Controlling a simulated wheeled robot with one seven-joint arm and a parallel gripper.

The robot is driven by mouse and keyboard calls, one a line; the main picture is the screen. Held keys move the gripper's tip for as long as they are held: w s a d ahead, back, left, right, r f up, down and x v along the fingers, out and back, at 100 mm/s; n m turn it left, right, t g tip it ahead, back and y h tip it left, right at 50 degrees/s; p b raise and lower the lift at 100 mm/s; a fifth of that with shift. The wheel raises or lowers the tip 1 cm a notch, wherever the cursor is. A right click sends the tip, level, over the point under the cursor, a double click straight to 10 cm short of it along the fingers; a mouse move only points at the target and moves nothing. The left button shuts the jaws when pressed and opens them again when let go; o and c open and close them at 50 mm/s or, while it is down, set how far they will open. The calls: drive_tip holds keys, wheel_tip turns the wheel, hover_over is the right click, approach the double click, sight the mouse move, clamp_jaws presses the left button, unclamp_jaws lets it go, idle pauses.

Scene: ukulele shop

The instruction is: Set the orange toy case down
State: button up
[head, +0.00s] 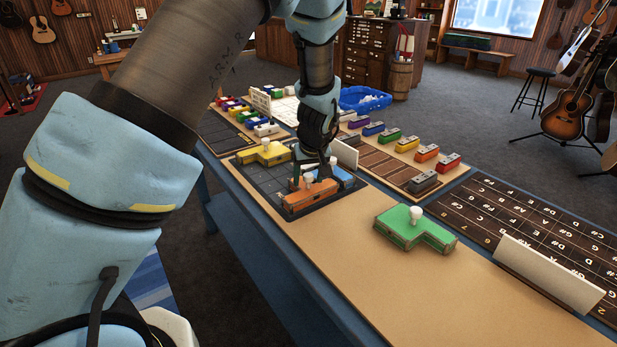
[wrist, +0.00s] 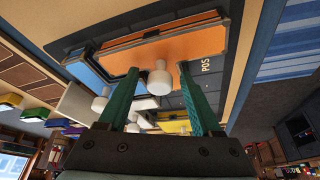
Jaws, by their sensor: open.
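The orange toy case (head: 312,201) lies flat at the near edge of the dark gridded board (head: 243,174). It also shows in the wrist view (wrist: 185,45), with its white knob (wrist: 159,80) up. My gripper (head: 310,178) is right above it. In the wrist view my gripper (wrist: 158,72) is open, with one green finger on each side of the knob. I cannot tell whether a finger touches it. A blue case (head: 338,177) lies beside the orange one, partly hidden by my gripper. It shows in the wrist view too (wrist: 95,68).
A yellow case (head: 263,153) sits on the board's far part. A green case (head: 413,228) stands on the tan table at right, near a dark lettered board (head: 535,215) and a blank white card (head: 548,274). Small coloured blocks line a brown rack (head: 385,160).

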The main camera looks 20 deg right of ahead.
drive_tip(key=shift+s+r, duration=0.15)
drive_tip(key=shift+r, duration=0.35)
drive_tip(key=b+v, duration=0.2)
drive_tip(key=v, duration=0.9)
drive_tip(key=w+a+f+n+g, duration=0.1)
drive_tip(key=w+a+g, duration=0.1)
drive_tip(key=a, duration=1.5)
drive_tip(key=s+a, duration=0.4)
drive_tip(key=a, duration=0.5)
drive_tip(key=s+a+f, duration=0.1)
drive_tip(key=s+a, duration=0.3)
drive_tip(key=a, duration=0.5)
drive_tip(key=shift+s+a+f+g+y, duration=0.3)
drive_tip(key=shift+a+g+y, duration=0.1)
